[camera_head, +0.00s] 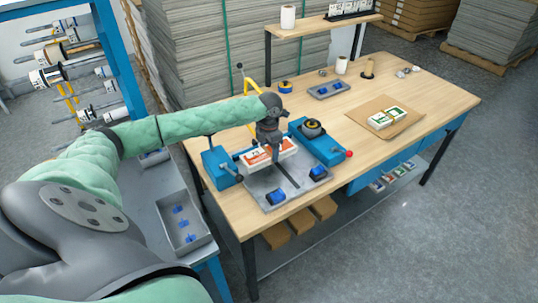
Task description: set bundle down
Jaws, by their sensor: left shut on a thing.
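A white and orange bundle (256,160) is at the blue machine in the middle of the workbench, at the back of its grey plate. My left gripper (275,158) reaches down from above and is shut on this bundle. The fingers hide part of the bundle's middle. I cannot tell whether the bundle rests on the machine or hangs just above it. Two white and green bundles (380,121) lie side by side on a brown sheet (408,126) at the right. My right gripper is not in view.
The blue machine has side housings (218,167) and a grey plate (283,187) with blue blocks. A grey tray (328,90) with blue pieces lies behind it. A raised shelf (318,25) stands at the back. Bare wood (440,88) shows at the right end.

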